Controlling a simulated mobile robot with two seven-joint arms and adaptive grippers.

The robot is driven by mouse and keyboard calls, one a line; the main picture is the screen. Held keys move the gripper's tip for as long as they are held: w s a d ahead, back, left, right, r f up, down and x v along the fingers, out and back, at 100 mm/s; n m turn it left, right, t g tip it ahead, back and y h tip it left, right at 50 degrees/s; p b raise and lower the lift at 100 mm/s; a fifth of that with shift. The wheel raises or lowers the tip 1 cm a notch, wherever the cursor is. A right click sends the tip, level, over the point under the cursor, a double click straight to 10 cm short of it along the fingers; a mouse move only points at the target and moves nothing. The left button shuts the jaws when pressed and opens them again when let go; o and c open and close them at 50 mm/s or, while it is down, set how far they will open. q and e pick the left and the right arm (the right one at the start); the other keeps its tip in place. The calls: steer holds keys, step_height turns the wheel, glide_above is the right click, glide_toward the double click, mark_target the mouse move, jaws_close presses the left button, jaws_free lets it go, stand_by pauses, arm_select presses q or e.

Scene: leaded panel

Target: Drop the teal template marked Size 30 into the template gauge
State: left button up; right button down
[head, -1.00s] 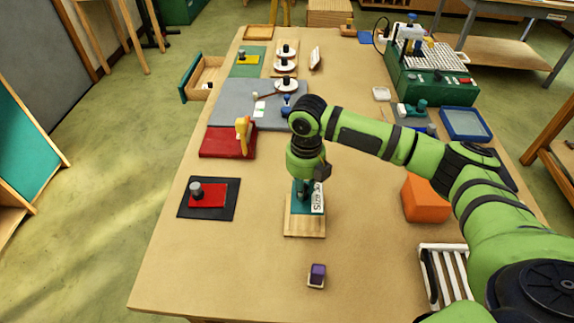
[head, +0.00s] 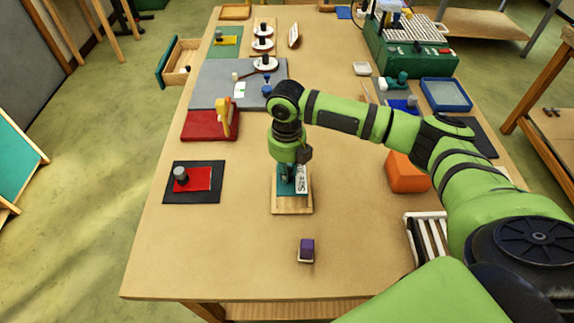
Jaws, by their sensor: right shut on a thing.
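My right gripper (head: 288,171) points down over the wooden template gauge (head: 292,207) near the middle of the table. It is shut on the teal template (head: 287,186), which has a white label (head: 302,179) reading "Size 30", turned sideways. The template stands upright at the gauge, in front of its far part. The gripper hides the template's top, and I cannot tell whether its lower edge is seated in the gauge or just above it. My left gripper is not in view.
A purple block (head: 306,247) lies in front of the gauge, and an orange block (head: 407,173) stands to its right under my right arm. A black mat (head: 212,193) with a red plate and a red board (head: 207,126) lie left. The front left of the table is clear.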

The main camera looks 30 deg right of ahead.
steer(key=shift+f+b, duration=0.8)
steer(key=shift+f, duration=1.2)
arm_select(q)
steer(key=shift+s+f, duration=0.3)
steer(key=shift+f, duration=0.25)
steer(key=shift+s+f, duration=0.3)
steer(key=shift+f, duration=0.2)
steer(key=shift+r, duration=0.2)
arm_select(e)
steer(key=shift+r, duration=0.1)
arm_select(q)
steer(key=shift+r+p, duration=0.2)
steer(key=shift+p, duration=0.2)
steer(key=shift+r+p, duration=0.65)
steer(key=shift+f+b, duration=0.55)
arm_select(e)
steer(key=shift+f, duration=1.1)
steer(key=c, duration=1)
jaws_free()
steer(key=shift+r, duration=0.1)
steer(key=shift+o, duration=0.2)
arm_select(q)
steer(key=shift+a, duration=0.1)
